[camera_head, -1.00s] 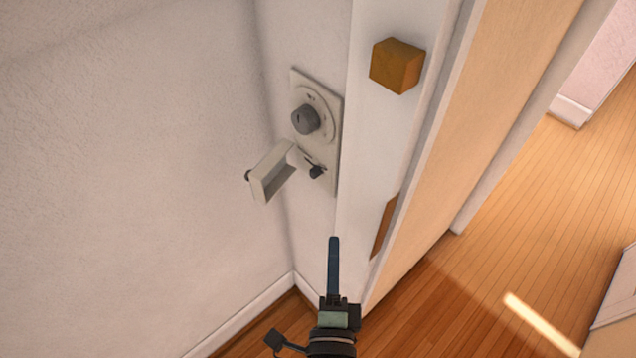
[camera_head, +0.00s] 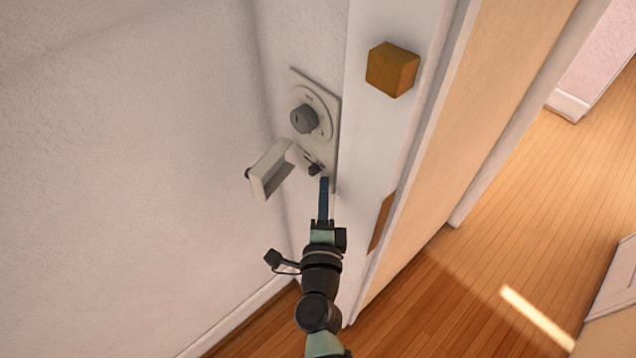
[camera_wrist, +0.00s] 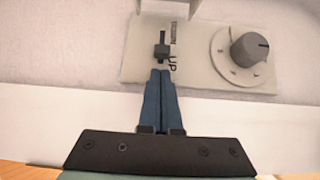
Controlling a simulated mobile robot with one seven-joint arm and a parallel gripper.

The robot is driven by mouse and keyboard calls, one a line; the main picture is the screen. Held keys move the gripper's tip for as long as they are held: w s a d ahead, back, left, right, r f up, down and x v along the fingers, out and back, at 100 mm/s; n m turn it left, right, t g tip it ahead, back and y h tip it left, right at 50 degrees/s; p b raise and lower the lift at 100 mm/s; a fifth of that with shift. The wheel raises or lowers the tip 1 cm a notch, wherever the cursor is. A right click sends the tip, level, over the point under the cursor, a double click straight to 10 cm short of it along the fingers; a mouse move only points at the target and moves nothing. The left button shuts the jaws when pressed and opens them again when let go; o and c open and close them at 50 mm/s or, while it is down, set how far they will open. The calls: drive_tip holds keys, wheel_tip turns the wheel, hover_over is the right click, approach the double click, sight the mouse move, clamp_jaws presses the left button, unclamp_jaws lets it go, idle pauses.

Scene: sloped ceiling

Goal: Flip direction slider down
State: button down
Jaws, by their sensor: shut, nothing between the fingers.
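The direction slider (camera_head: 314,169) is a small dark knob at the lower end of a pale wall plate (camera_head: 329,104). In the wrist view the slider (camera_wrist: 162,50) sits in a short slot beside printed lettering that includes "UP". My gripper (camera_head: 324,180) is shut and empty, just below the slider in the head view. In the wrist view the gripper tips (camera_wrist: 161,72) are close to the slider; I cannot tell if they touch it. A grey round dial (camera_head: 304,118) is on the same plate, and it shows in the wrist view (camera_wrist: 250,50).
An open pale cover flap (camera_head: 270,171) sticks out to the left of the slider. A white door frame (camera_head: 371,140) with an orange-brown block (camera_head: 392,69) stands right of the plate. Open wooden floor (camera_head: 510,220) lies further right.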

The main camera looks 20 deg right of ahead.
sight(307, 158)
drive_tip(key=shift+w+a, duration=0.35)
drive_tip(key=shift+w, duration=0.4)
drive_tip(key=shift+w, duration=0.1)
drive_tip(key=shift+w+a, duration=0.35)
drive_tip(key=shift+w, duration=0.45)
drive_tip(key=shift+w+a, duration=0.3)
drive_tip(key=shift+w, duration=0.5)
